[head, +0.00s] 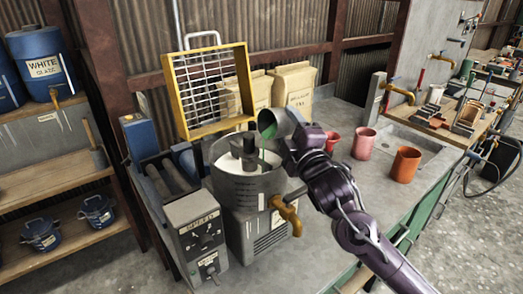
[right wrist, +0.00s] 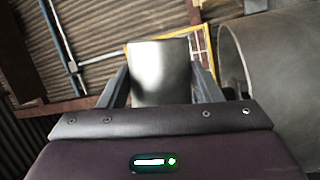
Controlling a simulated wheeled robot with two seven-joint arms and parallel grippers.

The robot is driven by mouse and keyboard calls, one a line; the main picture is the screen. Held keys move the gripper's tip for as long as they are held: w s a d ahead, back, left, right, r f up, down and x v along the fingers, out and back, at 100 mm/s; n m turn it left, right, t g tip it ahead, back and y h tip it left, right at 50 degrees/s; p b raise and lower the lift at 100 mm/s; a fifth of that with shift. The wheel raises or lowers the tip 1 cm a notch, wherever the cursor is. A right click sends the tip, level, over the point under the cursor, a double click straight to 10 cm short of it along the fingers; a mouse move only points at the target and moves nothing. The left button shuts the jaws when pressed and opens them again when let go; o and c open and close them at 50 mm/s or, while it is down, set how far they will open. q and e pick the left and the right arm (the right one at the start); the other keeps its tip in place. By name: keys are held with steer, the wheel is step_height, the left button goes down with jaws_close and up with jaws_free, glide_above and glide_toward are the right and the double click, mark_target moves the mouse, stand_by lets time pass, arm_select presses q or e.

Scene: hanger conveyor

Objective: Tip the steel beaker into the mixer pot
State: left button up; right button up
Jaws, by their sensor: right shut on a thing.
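The steel beaker (head: 284,123) is tipped on its side above the mixer pot (head: 240,188), its mouth facing left and showing green inside. A thin green streak shows below its lip, over the pot's opening. The pot holds pale contents around a dark central stirrer (head: 249,146). My right gripper (head: 296,143) is shut on the beaker at its right side. In the right wrist view the beaker (right wrist: 160,75) sits between the two fingers, and the large grey wall of the pot (right wrist: 285,75) is close at the right. My left gripper is not in view.
A control box (head: 200,235) stands left of the pot, and a brass tap (head: 288,214) sticks out from its front. A yellow-framed rack (head: 190,92) and paper sacks (head: 292,86) stand behind. Red, pink and orange cups (head: 406,164) stand to the right. Shelves with blue drums (head: 45,65) are far left.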

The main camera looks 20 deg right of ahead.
stand_by(0.7)
steer(key=shift+a+f+n+b, duration=0.15)
steer(key=shift+n+b, duration=0.35)
steer(key=shift+b, duration=0.3)
stand_by(0.4)
